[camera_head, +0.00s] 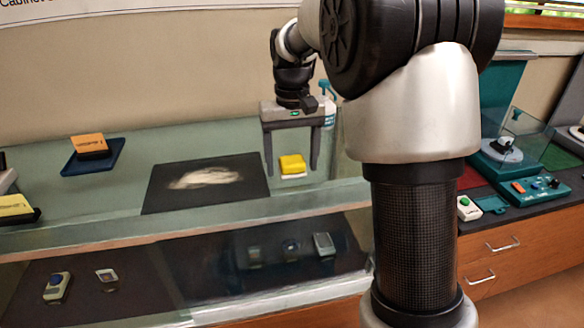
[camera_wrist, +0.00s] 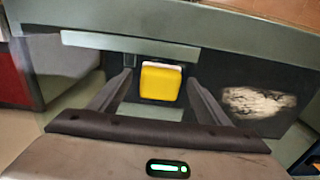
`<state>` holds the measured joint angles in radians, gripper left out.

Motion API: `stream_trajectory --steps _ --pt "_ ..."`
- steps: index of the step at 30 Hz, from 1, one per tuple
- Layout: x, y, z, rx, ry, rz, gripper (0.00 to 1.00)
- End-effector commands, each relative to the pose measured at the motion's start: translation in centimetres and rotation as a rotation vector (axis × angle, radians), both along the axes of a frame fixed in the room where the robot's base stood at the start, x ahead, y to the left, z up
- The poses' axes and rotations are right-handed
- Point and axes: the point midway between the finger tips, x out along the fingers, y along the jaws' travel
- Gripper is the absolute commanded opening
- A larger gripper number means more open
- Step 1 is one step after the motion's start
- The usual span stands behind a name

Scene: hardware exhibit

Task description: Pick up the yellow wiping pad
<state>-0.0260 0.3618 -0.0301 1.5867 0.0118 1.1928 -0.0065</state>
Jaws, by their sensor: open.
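The yellow wiping pad (camera_head: 292,164) lies on the glass counter, with a white layer showing under its front edge. In the wrist view the yellow pad (camera_wrist: 161,82) is centred between and beyond the fingers. My gripper (camera_head: 292,170) is open and points down, with one finger to the left of the pad and one to the right. In the wrist view the gripper (camera_wrist: 160,90) shows both fingers spread, with nothing held. The fingers look apart from the pad; the exact height of the fingertips over the counter is hard to tell.
A black mat (camera_head: 160,202) with a whitish smear lies left of the pad. A blue tray (camera_head: 77,165) with an orange block stands farther left. A spray bottle (camera_head: 327,95) stands behind my gripper. The glass counter's front edge (camera_head: 150,232) is close in front.

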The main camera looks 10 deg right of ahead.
Motion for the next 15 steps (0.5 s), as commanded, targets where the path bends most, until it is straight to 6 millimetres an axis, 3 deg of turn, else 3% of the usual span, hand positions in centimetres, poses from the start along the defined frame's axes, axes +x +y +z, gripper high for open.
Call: stream_trajectory --steps 3,11,15 --pt "0.00 0.00 0.04 0.000 0.000 0.000 0.69" --pt "0.00 0.00 0.06 0.000 0.000 0.000 0.27" --pt "0.00 0.00 0.07 0.000 0.000 0.000 0.26"
